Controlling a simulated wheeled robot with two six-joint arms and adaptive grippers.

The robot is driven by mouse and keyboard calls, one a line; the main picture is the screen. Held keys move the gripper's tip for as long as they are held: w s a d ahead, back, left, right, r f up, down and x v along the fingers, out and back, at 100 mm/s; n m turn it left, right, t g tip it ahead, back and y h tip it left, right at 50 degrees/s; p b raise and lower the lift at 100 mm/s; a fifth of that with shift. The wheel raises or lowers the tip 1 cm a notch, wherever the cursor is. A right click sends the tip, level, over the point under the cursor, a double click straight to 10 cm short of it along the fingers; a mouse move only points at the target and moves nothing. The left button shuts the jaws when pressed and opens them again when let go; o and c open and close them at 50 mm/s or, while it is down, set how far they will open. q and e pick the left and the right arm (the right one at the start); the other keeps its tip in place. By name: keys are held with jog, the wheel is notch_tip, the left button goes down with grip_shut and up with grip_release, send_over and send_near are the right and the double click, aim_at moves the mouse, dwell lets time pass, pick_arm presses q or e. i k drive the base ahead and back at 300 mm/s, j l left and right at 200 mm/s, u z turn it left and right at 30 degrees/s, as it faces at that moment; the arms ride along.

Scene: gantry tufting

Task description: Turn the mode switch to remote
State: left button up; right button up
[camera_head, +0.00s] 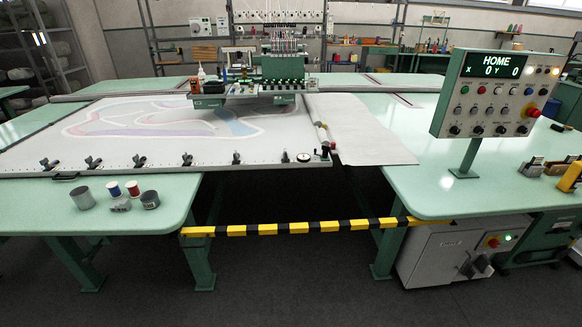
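The control panel (492,96) stands on a green post at the right of the table. Its display (495,65) reads HOME, X 0 Y 0. Below are rows of small coloured buttons and lamps, and a bottom row of several dark round knobs (478,130). Their labels are too small to read, so I cannot tell which knob is the mode switch or where it points. A red mushroom button (533,112) sits at the panel's right side. Neither of my grippers is in view.
A yellow-black barrier bar (290,228) spans the gap between the green tables. A grey cabinet (440,252) stands under the right table. Cups and spools (132,188) stand at the left table's front. Small yellow-brown tools (531,168) lie right of the panel post.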

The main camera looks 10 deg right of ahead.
aim_at(501, 130)
jog(key=z, duration=1.45)
jog(key=i+l+u, duration=0.35)
jog(key=i+l, duration=0.3)
jog(key=i, duration=0.4)
jog(key=i+l+u, duration=0.35)
jog(key=i+l, duration=0.55)
